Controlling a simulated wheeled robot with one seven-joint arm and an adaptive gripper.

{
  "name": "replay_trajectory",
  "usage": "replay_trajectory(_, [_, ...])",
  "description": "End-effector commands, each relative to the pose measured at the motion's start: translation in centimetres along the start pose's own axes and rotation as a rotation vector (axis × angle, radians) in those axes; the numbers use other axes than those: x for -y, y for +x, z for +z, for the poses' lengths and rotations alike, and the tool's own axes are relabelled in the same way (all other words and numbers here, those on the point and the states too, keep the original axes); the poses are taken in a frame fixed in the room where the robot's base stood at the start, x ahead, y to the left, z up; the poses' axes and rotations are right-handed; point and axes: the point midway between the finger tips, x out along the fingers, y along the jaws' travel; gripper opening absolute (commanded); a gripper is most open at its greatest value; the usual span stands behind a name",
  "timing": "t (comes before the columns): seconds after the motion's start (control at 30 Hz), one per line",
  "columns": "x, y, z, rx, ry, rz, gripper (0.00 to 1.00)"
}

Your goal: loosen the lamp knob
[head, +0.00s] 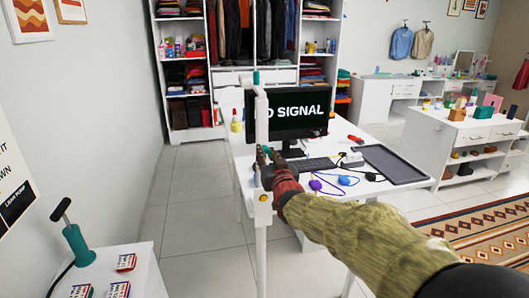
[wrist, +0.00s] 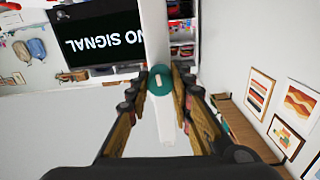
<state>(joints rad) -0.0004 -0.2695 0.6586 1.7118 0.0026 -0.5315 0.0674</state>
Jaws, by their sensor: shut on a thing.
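The lamp shows in the head view as a tall white upright post (head: 261,115) at the desk's left end, with a small teal piece (head: 256,77) on top. In the wrist view the lamp knob (wrist: 160,80) is a round teal disc with a pale bar mark, in front of the white post (wrist: 154,35). My gripper (head: 265,155) is against the post in the head view, hiding the knob there. In the wrist view its two fingers stand on either side of the knob, shut on it. A yellow round piece (head: 263,198) sits lower on the post.
Behind the post are a monitor (head: 300,112) reading "NO SIGNAL", a keyboard (head: 310,164) and a dark tray (head: 392,164) on the white desk. Purple and blue items (head: 347,181) lie near my arm. A small white table (head: 140,262) stands front left; floor between is clear.

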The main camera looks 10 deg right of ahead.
Motion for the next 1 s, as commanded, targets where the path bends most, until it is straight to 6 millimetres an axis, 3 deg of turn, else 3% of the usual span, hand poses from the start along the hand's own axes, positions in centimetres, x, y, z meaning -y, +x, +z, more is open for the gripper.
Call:
replay_trajectory(0.13, [0.02, 0.0, 0.04, 0.001, -0.003, -0.001, 0.0])
replay_trajectory(0.17, [0.02, 0.0, 0.04, 0.001, -0.002, -0.001, 0.22])
replay_trajectory(0.5, [0.01, 0.0, 0.03, 0.001, 0.0, 0.0, 0.42])
replay_trajectory(0.73, [0.0, 0.0, 0.02, 0.0, 0.001, 0.0, 0.43])
replay_trajectory(0.9, [0.0, 0.0, 0.03, 0.001, 0.001, 0.0, 0.52])
replay_trajectory(1.0, [0.0, 0.0, 0.03, 0.0, 0.001, 0.0, 0.52])
